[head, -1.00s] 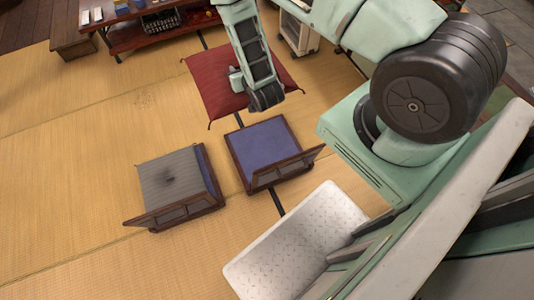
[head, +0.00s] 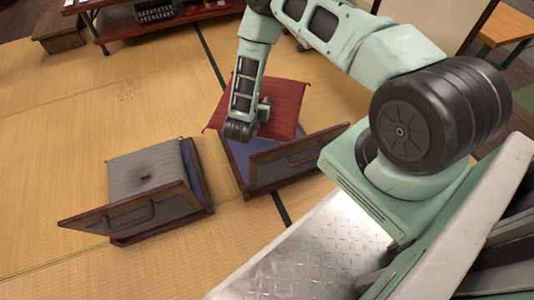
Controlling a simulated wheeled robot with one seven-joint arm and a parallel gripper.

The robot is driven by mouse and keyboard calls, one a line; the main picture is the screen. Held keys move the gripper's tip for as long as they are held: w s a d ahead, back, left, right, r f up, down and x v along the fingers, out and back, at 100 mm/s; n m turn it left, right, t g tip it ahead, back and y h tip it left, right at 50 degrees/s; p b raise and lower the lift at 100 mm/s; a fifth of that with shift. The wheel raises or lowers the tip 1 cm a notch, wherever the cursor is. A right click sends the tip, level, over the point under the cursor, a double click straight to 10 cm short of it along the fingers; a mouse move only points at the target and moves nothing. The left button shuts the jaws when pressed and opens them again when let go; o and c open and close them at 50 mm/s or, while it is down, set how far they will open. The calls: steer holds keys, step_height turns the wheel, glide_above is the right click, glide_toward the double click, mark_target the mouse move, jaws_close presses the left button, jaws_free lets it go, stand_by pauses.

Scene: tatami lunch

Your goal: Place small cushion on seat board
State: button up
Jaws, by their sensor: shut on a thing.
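The red cushion (head: 284,103) has small corner tassels. It hangs at my gripper (head: 264,109), over the far part of the right floor chair. My gripper is shut on the cushion; its fingertips are mostly hidden by my wrist and the cushion. The right chair has a bluish seat board (head: 238,155) with a dark wooden frame, and its backrest (head: 290,160) stands on the near side. The cushion covers the far part of this seat from view. I cannot tell whether the cushion touches the seat.
A second floor chair on the left has a grey striped cushion (head: 145,172) on its seat and a wooden backrest (head: 125,212). A low red-brown table (head: 190,18) stands at the back beside a wooden box (head: 60,32). The tatami at left is clear.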

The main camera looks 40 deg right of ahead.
steer(key=m+g+h+b, duration=0.1)
steer(key=m+g+b, duration=0.1)
steer(key=b, duration=0.3)
glide_above(262, 141)
step_height(262, 141, down, 7)
steer(key=shift+f, duration=0.1)
step_height(262, 141, down, 10)
steer(key=b, duration=0.6)
steer(key=shift+r, duration=0.3)
steer(key=o, duration=1.2)
